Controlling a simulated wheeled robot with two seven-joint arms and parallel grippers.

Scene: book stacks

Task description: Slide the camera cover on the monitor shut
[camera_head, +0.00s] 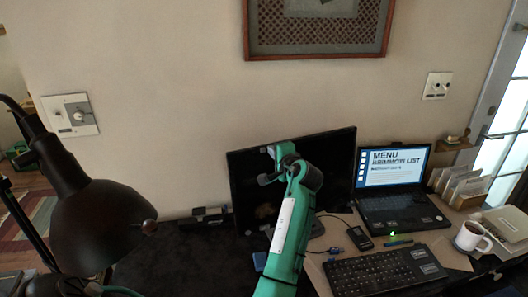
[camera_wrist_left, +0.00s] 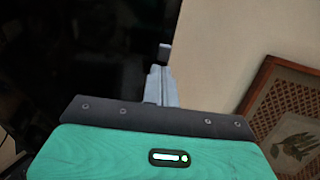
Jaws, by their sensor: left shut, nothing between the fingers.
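The black monitor (camera_head: 240,185) stands on the dark desk against the wall, its screen dark. My left arm, green, reaches up in front of it and hides part of the screen. My left gripper (camera_head: 272,151) is at the monitor's upper edge. In the left wrist view its grey fingers (camera_wrist_left: 161,87) are together and empty, pointing along the edge of the monitor (camera_wrist_left: 100,50). A small grey piece (camera_wrist_left: 165,52) sits just beyond the fingertips at that edge. It may be the camera cover; whether they touch I cannot tell. My right gripper is not in view.
An open laptop (camera_head: 393,180), a keyboard (camera_head: 385,270), a mouse (camera_head: 360,238) and a white mug (camera_head: 470,237) are to the right. A black desk lamp (camera_head: 100,220) is at left. A framed picture (camera_head: 317,25) hangs above the monitor.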

